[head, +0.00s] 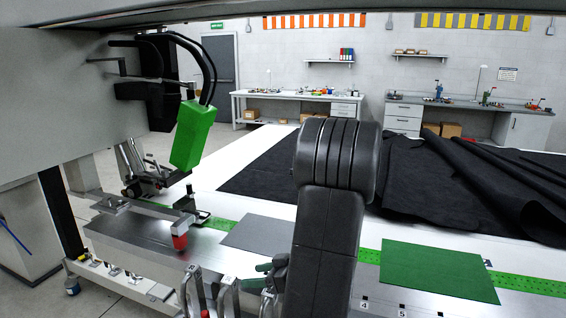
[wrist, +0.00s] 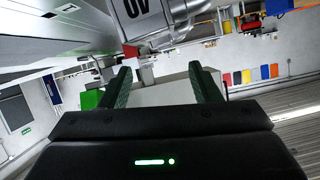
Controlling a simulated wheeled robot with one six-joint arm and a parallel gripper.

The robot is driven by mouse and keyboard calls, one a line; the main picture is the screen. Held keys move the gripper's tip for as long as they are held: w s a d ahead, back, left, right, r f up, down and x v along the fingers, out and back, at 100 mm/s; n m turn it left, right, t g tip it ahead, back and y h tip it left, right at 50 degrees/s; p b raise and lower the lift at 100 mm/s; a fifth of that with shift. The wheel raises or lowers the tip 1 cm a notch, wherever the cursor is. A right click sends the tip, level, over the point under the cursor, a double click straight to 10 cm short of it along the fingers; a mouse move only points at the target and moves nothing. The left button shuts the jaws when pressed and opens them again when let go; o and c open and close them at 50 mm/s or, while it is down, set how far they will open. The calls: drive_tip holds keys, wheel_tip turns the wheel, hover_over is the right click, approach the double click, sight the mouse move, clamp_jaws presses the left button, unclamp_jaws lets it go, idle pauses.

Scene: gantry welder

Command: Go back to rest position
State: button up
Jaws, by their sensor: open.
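My gripper shows in the wrist view (wrist: 160,90), with its two dark green fingers spread apart and nothing between them. In the head view my black arm stands in the middle of the picture. A bit of green finger (head: 262,272) shows to its left, low by the toggle clamps; the rest of the gripper is hidden behind the arm. The wrist view is tilted and looks out into the room, away from the work table.
The welder table (head: 150,238) carries a grey sheet (head: 255,236), a green sheet (head: 437,270) and black fabric (head: 480,185). A green welder head (head: 192,135) hangs at left. Toggle clamps (head: 195,290) line the front edge. Workbenches (head: 290,97) stand at the back wall.

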sight(227, 277)
drive_tip(key=x, duration=0.9)
drive_tip(key=shift+a+f, duration=0.1)
drive_tip(key=shift+a, duration=0.05)
